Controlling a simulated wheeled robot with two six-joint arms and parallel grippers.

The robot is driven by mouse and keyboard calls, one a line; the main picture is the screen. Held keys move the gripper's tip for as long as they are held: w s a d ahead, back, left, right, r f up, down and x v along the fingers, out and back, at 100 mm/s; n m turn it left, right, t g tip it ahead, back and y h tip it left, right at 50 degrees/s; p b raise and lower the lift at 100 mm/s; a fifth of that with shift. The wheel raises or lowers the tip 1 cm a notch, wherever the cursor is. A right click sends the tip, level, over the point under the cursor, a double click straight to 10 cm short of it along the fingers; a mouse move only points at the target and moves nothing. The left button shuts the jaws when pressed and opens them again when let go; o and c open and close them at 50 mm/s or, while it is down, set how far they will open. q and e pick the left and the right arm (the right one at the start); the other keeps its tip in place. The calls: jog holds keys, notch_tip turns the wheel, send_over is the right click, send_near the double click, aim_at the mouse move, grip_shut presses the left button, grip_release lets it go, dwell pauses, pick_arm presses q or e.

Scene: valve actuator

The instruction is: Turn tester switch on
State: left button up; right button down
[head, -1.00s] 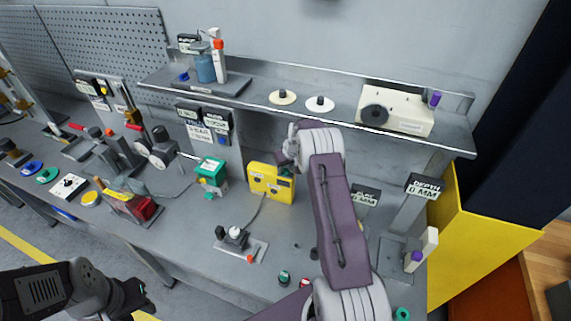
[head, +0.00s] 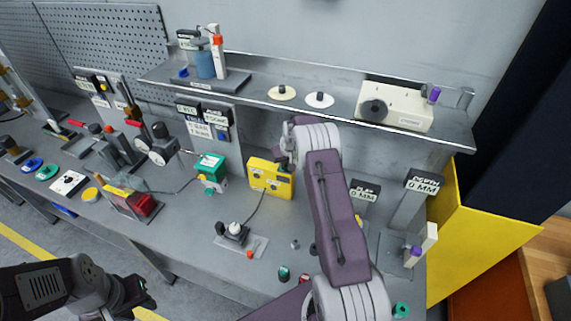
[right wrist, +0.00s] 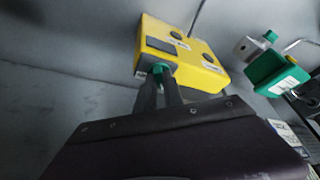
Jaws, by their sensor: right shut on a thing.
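The yellow tester box (head: 268,180) stands on the bench at its back middle, below the shelf. In the right wrist view the tester (right wrist: 188,65) shows a dark panel, round dark spots and small labels. My right gripper (right wrist: 160,78) is at the tester's near edge, with its fingers shut on a small green switch (right wrist: 158,70). The fingers hide part of the switch, so its position cannot be read. In the head view my right gripper (head: 284,164) is partly hidden by my wrist. My left gripper (head: 146,296) hangs empty before the bench's front edge; its finger gap is unclear.
A green-topped box (head: 210,170) stands left of the tester, with a cable. A black and white fixture (head: 234,234) is in front. The shelf (head: 340,108) carries discs and a cream box (head: 396,108). A post with a depth display (head: 424,184) stands right.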

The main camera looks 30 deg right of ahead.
jog(key=shift+w+f+m+h+b, duration=0.1)
jog(key=shift+m+h+b, duration=0.2)
jog(key=shift+m+b, duration=0.35)
jog(key=m+b, duration=0.1)
jog(key=m, duration=0.1)
jog(key=m+h+b, duration=0.1)
jog(key=m+b, duration=0.1)
jog(key=shift+w+a+f+g, duration=0.1)
jog(key=shift+w+a+g, duration=0.1)
jog(key=shift+g, duration=0.1)
jog(key=shift+m+g+h+b, duration=0.3)
jog(key=shift+m+h+b, duration=0.1)
jog(key=shift+m+b, duration=0.45)
jog(key=shift+m, duration=0.5)
jog(key=shift+a+r+m+g+h, duration=0.1)
jog(key=shift+r+m+g+h, duration=0.15)
jog(key=shift+m, duration=0.3)
jog(key=shift+r+m+g+h, duration=0.15)
jog(key=shift+m+g, duration=0.1)
jog(key=shift+m, duration=0.3)
jog(key=shift+w+f+m+g+p, duration=0.1)
jog(key=shift+m+g+p, duration=0.3)
jog(key=shift+m+p, duration=0.55)
jog(key=shift+m, duration=0.25)
jog(key=c, duration=1.5)
grip_release()
